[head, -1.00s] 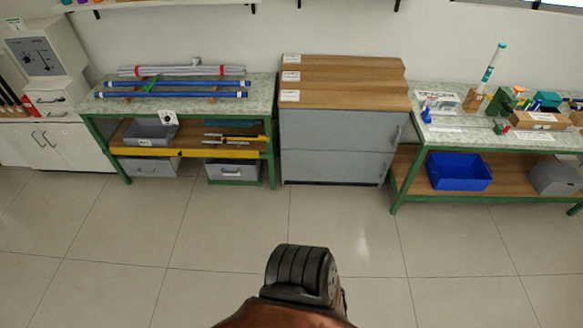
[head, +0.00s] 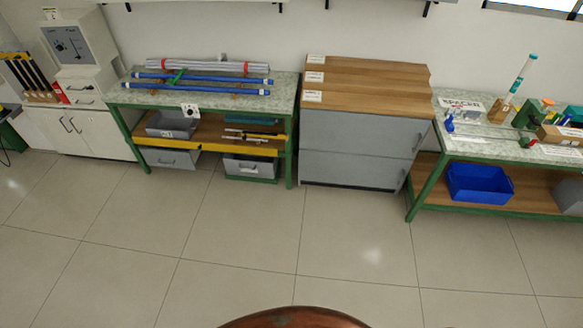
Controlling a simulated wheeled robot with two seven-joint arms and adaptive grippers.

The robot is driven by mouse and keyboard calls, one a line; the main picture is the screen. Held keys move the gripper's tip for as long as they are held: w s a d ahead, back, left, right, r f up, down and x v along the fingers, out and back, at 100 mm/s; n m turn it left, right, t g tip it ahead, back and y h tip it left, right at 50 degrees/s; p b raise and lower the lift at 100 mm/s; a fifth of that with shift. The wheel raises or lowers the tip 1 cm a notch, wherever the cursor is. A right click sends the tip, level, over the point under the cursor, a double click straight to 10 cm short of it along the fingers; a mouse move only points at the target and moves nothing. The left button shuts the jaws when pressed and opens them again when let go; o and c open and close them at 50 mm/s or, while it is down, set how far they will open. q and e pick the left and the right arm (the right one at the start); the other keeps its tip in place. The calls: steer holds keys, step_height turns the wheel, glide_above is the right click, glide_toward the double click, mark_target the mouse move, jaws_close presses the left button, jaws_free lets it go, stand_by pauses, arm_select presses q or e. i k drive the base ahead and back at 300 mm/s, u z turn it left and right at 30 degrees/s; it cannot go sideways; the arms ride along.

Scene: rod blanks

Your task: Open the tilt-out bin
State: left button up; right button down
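A grey cabinet (head: 358,136) with a stepped wooden top (head: 370,84) stands against the wall in the middle of the head view. It has an upper grey front (head: 355,132) and a lower grey front (head: 350,166), both of which look closed. Neither of my grippers is in view.
A green-framed bench (head: 116,98) with rods and grey drawers stands left of the cabinet. Another bench (head: 425,180) with a blue bin (head: 480,185) stands right. White cupboards (head: 85,135) are at far left. The tiled floor (head: 240,240) in front is clear.

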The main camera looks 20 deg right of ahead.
mark_target(235, 164)
steer(key=z, duration=0.7)
steer(key=i, duration=2.45)
steer(key=u, duration=2.15)
